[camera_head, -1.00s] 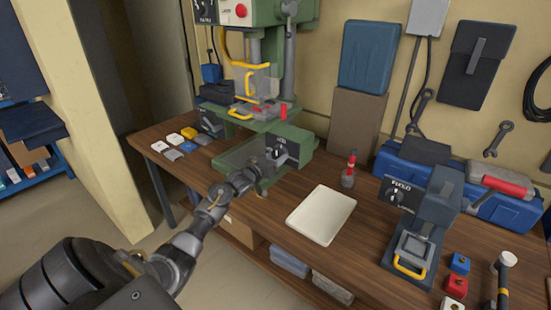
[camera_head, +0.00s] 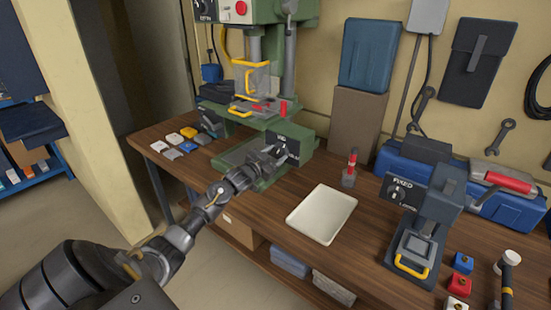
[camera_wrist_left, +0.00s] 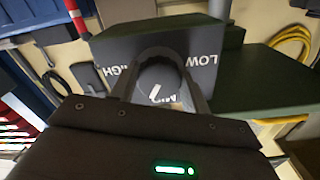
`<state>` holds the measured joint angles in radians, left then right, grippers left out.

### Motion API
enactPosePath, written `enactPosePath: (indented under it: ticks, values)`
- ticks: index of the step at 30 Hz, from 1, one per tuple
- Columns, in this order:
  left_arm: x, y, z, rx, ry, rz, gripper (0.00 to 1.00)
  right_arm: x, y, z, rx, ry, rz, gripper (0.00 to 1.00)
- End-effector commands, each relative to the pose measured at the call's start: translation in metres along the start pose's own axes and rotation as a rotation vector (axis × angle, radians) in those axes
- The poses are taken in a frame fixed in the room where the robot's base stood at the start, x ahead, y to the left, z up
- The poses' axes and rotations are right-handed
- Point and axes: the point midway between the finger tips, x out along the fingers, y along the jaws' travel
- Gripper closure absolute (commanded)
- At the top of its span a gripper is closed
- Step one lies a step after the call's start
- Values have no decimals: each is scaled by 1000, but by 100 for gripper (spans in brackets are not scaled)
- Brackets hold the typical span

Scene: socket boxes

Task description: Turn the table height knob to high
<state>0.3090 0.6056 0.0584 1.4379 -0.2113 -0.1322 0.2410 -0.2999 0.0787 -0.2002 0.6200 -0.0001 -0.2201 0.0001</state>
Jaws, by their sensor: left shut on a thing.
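The table height knob (camera_wrist_left: 158,78) is a dark round dial on the grey face of the green drill press base (camera_head: 301,143). In the left wrist view, LOW, MID and HIGH lettering surrounds it, and its white mark lies beside MID. My left gripper (camera_head: 279,153) reaches in from the left. Its two fingers (camera_wrist_left: 160,82) are around the knob and shut on it. In the head view the gripper hides most of the knob. My right gripper is not in view.
The drill press table (camera_head: 255,110) with yellow handles is above the base. A white tray (camera_head: 321,214) lies right of it, with a red-topped bottle (camera_head: 350,168) behind. A smaller press (camera_head: 428,220) marked FIXED stands further right. Small coloured blocks (camera_head: 188,133) lie at left.

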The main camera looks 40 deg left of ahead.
Motion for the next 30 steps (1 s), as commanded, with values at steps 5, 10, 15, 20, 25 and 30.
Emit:
enactPosePath:
  ticks: [5, 10, 15, 20, 25, 30]
  values:
    - [-1, 2, 7, 170, -9, 5, 76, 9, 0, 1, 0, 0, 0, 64]
    - [-1, 3, 8, 332, -11, 8, 76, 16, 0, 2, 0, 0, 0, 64]
    - [-1, 3, 10, 493, -13, 11, 76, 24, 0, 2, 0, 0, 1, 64]
    - [-1, 4, 11, 646, -14, 15, 76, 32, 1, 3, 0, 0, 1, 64]
    - [-1, 4, 12, 802, -16, 19, 76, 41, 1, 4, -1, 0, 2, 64]
    - [-1, 4, 10, 900, -14, 20, 76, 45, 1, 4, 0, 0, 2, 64]
